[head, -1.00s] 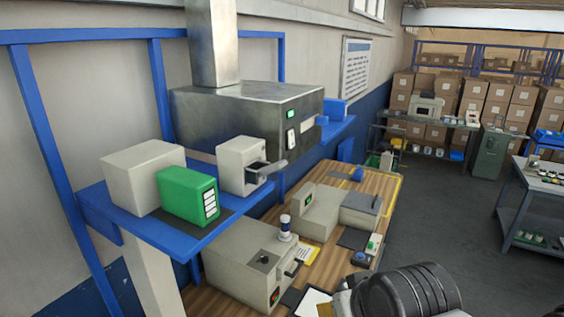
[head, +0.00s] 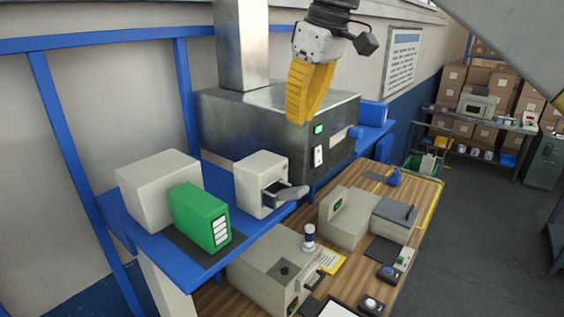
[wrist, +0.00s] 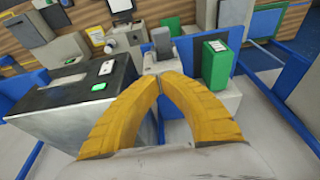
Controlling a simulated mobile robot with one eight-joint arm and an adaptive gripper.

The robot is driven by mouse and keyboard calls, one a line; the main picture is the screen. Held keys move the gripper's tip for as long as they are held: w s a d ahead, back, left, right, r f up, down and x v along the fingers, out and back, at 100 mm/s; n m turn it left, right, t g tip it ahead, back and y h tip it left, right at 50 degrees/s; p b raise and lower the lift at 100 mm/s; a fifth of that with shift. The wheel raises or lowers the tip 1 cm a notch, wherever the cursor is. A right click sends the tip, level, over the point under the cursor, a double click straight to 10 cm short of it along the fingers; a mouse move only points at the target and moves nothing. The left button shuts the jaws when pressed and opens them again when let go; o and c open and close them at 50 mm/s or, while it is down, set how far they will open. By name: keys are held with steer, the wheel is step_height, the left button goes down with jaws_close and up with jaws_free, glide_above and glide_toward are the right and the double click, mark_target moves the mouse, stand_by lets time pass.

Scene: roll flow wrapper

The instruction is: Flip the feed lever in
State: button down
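My gripper (head: 304,116) has yellow fingers and hangs in front of the steel cabinet's upper part, above the blue shelf. In the wrist view its fingertips (wrist: 158,79) meet, with nothing seen between them. A small white unit (head: 258,180) stands on the shelf, below and left of the gripper. A dark grey lever-like part (head: 288,193) sticks out of its front over the shelf edge. It also shows in the wrist view (wrist: 162,38), just beyond the fingertips and apart from them. No label tells whether this is the feed lever.
The steel cabinet (head: 240,125) stands beside the unit. A green box (head: 200,218) and a white box (head: 158,190) are on the blue shelf (head: 150,248). Grey machines (head: 345,218) and small controls crowd the wooden bench below. Grey floor (head: 450,215) is open at right.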

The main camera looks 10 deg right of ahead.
steer(key=shift+s+a+r, duration=0.15)
steer(key=p, duration=0.1)
glide_above(291, 189)
steer(key=x, duration=0.5)
steer(key=d+x, duration=0.1)
steer(key=x, duration=0.2)
steer(key=shift+s+f, duration=0.35)
steer(key=shift+f, duration=0.1)
steer(key=f, duration=0.1)
steer(key=s+d+f+p, duration=0.1)
steer(key=f, duration=0.2)
steer(key=shift+s+d+f, duration=0.15)
steer(key=shift+s+f, duration=0.05)
steer(key=shift+w+f, duration=0.1)
